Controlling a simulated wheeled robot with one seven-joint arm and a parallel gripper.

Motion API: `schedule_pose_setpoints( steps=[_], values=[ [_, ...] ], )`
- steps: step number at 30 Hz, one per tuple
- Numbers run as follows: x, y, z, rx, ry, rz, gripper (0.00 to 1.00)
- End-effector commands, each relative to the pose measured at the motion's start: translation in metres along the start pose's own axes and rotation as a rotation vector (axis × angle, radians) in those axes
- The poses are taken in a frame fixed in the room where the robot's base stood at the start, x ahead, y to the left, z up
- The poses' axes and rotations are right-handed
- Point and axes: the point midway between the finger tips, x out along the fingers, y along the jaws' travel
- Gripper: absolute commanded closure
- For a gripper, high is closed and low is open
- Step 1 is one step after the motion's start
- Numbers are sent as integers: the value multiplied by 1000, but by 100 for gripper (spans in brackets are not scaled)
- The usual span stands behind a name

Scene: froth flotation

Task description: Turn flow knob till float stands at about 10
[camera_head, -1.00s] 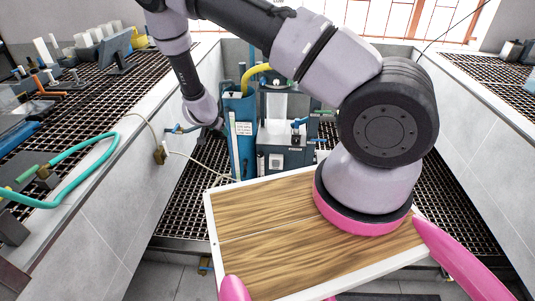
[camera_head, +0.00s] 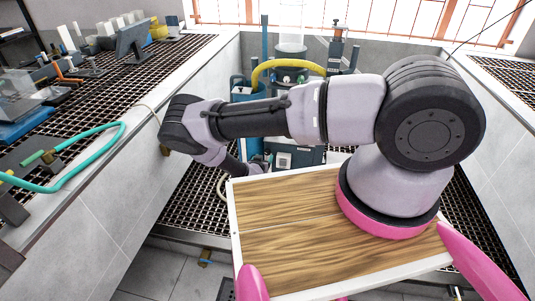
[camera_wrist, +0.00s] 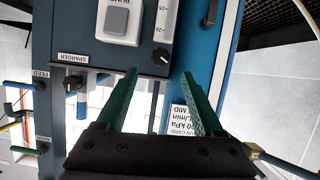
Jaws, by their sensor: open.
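In the wrist view, which appears upside down, a dark blue panel fills the top. A small black knob (camera_wrist: 162,54) sits on it below a pale scale tube (camera_wrist: 165,18) with printed marks. Only part of the scale shows, and I cannot make out the float. My gripper (camera_wrist: 160,76) is open and empty; its green fingers point at the panel, with the black knob in line with the gap between their tips. I cannot tell how far off the knob is.
A grey switch plate (camera_wrist: 117,20) is beside the scale tube. A SPARGER label and a dark valve knob (camera_wrist: 72,84) are to the left. A white run card (camera_wrist: 185,119) is near the right finger.

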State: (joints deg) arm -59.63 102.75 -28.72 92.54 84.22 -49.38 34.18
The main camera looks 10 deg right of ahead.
Motion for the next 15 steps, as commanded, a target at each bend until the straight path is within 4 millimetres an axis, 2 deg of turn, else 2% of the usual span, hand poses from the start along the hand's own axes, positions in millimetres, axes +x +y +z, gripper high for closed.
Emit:
schedule_pose_setpoints(
  steps=[1, 6, 10, 15],
  values=[
    [12, 1, 0, 2, 0, 2, 31],
    [43, 1, 0, 2, -1, 1, 31],
    [60, 1, 0, 0, -1, 1, 31],
    [71, 0, 0, 1, -2, 1, 31]
  ],
)
